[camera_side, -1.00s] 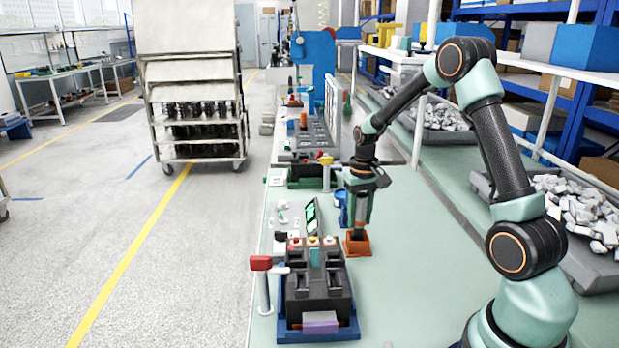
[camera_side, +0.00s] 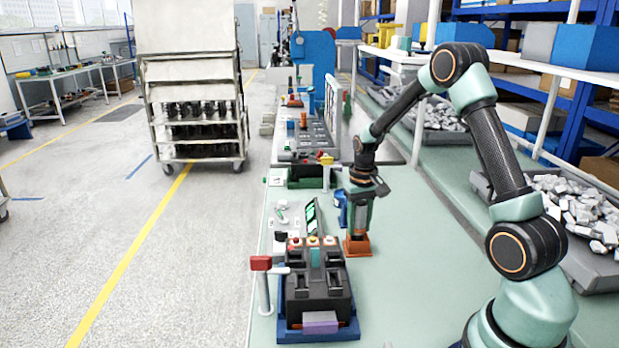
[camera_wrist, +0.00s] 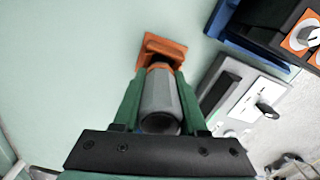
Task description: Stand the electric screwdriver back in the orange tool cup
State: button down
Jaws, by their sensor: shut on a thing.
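My gripper (camera_side: 360,204) points down with its green fingers shut on the electric screwdriver. In the wrist view, the grey screwdriver (camera_wrist: 159,105) sits between the two green fingers (camera_wrist: 156,100). The orange tool cup (camera_side: 357,245) stands on the bench right under my gripper. It also shows in the wrist view (camera_wrist: 163,47) just beyond the screwdriver's far end. The screwdriver's lower end overlaps the cup in both views. I cannot tell how deep it sits inside.
A black test fixture on a blue base (camera_side: 312,331) stands left and in front of the cup. A red-topped post (camera_side: 261,264) is at its left. A blue object (camera_side: 341,207) stands close behind the cup. The bench (camera_side: 415,240) to the right is clear.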

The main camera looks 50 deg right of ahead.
jog(key=shift+c, duration=1.9)
grip_release()
jog(key=shift+f, duration=0.1)
notch_tip(320, 180, up, 12)
jog(key=shift+r, duration=0.1)
jog(key=s+a+r+n+t, duration=0.2)
jog(key=s+a+r+n, duration=0.1)
jog(key=a, duration=0.6)
jog(key=s+a+r+n+t, duration=0.3)
jog(key=s+a, duration=0.4)
jog(key=a, duration=0.3)
jog(key=shift+s+a+r+t, duration=0.3)
jog(key=shift+s+r, duration=0.1)
jog(key=shift+r, duration=0.5)
